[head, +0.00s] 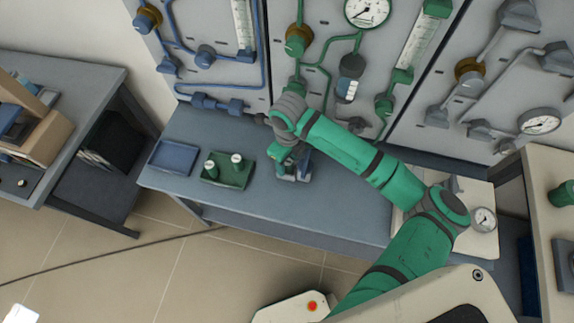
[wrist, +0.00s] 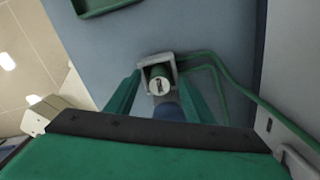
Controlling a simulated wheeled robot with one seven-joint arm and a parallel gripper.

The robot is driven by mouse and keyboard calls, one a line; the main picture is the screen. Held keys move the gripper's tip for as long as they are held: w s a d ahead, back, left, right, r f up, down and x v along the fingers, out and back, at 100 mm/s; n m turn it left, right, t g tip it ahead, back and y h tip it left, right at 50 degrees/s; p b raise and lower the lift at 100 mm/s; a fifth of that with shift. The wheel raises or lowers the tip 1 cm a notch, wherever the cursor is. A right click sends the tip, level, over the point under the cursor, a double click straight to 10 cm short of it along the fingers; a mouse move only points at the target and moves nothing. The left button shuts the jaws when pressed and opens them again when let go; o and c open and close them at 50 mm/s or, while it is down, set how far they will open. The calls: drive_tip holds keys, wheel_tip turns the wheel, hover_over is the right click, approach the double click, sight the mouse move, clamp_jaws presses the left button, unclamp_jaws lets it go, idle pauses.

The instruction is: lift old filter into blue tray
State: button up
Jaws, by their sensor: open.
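The blue tray (head: 174,157) lies empty at the left end of the bench. Contact cannot be told. In the head view my gripper (head: 291,172) is low over the bench, right of the trays, and hides the cylinder.
A green tray (head: 241,184) with two white-topped green cylinders (head: 237,160) stands between the blue tray and my gripper. Green hoses (wrist: 225,80) run beside the holder. Panels with pipes and gauges rise behind the bench (head: 270,208). The bench front is clear.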

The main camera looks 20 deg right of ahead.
drive_tip(key=shift+f, duration=0.1)
drive_tip(key=c, duration=1.1)
drive_tip(key=shift+c, duration=0.2)
